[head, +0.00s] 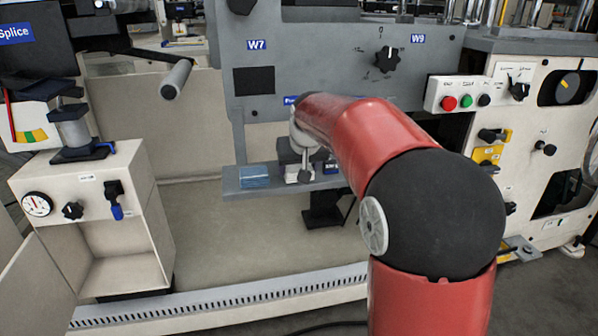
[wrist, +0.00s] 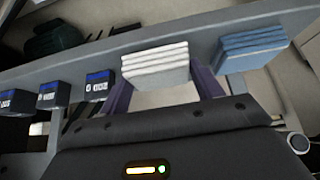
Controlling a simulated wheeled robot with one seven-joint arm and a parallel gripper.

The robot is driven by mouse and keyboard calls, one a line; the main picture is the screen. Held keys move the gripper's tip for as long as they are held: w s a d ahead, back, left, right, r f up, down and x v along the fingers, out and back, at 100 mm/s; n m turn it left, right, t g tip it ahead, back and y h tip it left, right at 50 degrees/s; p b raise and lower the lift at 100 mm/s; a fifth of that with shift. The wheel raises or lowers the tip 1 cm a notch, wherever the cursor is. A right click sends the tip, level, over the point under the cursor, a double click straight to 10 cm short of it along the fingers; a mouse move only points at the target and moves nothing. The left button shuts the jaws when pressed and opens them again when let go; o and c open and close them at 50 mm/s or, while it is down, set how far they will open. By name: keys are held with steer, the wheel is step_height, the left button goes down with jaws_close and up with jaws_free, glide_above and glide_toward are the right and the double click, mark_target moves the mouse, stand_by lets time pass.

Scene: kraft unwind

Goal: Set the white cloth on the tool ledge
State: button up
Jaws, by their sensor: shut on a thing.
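The white cloth (wrist: 155,66), a folded stack, sits between the two dark purple fingers of my gripper (wrist: 163,90) in the wrist view. My gripper is shut on it. The grey tool ledge (wrist: 204,48) runs behind the cloth, and the cloth overlaps it in the picture. I cannot tell whether the cloth touches the ledge or is just above it. In the head view the ledge (head: 236,190) juts out below the grey panel, and my arm hides much of its right part. A sliver of the white cloth (head: 292,174) shows beneath my gripper there.
A folded blue cloth (wrist: 250,48) lies on the ledge beside the white one, left of it in the head view (head: 255,176). Several dark boxes with blue labels (wrist: 100,87) stand along the ledge on the other side. A grey roller (head: 177,78) sticks out at upper left.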

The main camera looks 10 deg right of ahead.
steer(key=shift+f, duration=0.3)
steer(key=o, duration=1)
steer(key=shift+f, duration=0.15)
steer(key=shift+r, duration=0.3)
steer(key=p+v, duration=0.2)
steer(key=v, duration=1)
steer(key=shift+g, duration=0.5)
steer(key=s+f, duration=0.4)
steer(key=s, duration=0.5)
steer(key=s+f, duration=0.5)
steer(key=s, duration=0.5)
steer(key=s+f, duration=0.4)
steer(key=s, duration=0.5)
steer(key=shift+s+f, duration=0.25)
steer(key=shift+f, duration=0.05)
